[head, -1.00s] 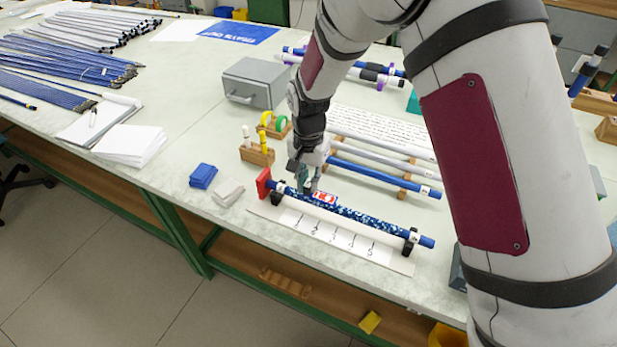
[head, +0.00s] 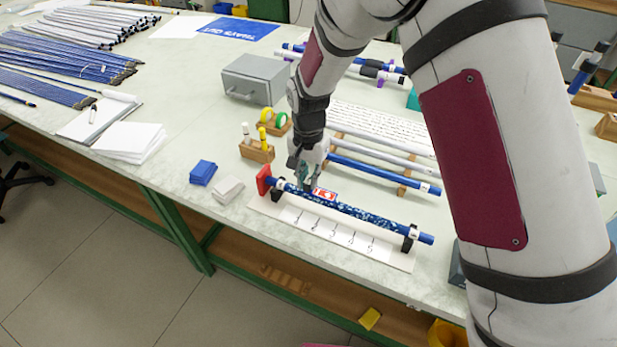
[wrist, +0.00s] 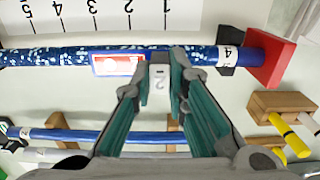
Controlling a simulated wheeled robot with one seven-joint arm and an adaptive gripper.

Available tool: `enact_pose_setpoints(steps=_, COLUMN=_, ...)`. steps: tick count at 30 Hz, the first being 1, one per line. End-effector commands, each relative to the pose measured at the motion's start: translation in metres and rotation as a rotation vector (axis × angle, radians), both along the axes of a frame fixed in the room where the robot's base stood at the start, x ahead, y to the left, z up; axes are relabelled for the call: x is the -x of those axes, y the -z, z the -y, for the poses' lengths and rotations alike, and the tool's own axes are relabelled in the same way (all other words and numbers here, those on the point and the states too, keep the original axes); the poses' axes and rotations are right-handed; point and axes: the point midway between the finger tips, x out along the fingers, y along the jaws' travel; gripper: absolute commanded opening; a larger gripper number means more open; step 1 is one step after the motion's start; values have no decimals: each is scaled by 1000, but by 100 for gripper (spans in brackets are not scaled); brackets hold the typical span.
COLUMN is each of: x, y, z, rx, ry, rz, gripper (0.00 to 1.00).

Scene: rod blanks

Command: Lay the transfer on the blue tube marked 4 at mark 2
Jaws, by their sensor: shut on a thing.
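The blue speckled tube (head: 365,216) lies across two black supports, its white band marked 4 near a red end block; it crosses the wrist view (wrist: 60,58) too. The red and white transfer (head: 325,194) lies against the tube. In the wrist view the transfer (wrist: 118,65) stands opposite mark 2 (wrist: 128,22), reaching toward mark 3. My gripper (head: 306,184) is over the tube beside the transfer, on the side toward the red block. In the wrist view its fingers (wrist: 160,75) close on a small pale piece marked 2 (wrist: 160,88). I cannot tell whether this piece joins the transfer.
The red end block (wrist: 271,57) and a numbered strip (head: 330,234) flank the tube. Another blue tube (head: 385,173) and pale tubes lie on a rack behind. A wooden holder (head: 257,153) with markers, a blue block (head: 203,173) and a white block (head: 228,189) stand left.

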Motion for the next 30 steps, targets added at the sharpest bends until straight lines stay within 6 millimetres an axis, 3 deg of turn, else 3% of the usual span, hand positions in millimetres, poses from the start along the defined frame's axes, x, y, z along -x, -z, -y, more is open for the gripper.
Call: enact_pose_setpoints(steps=30, x=0, y=8, z=0, rx=0, ry=0, rz=0, gripper=0)
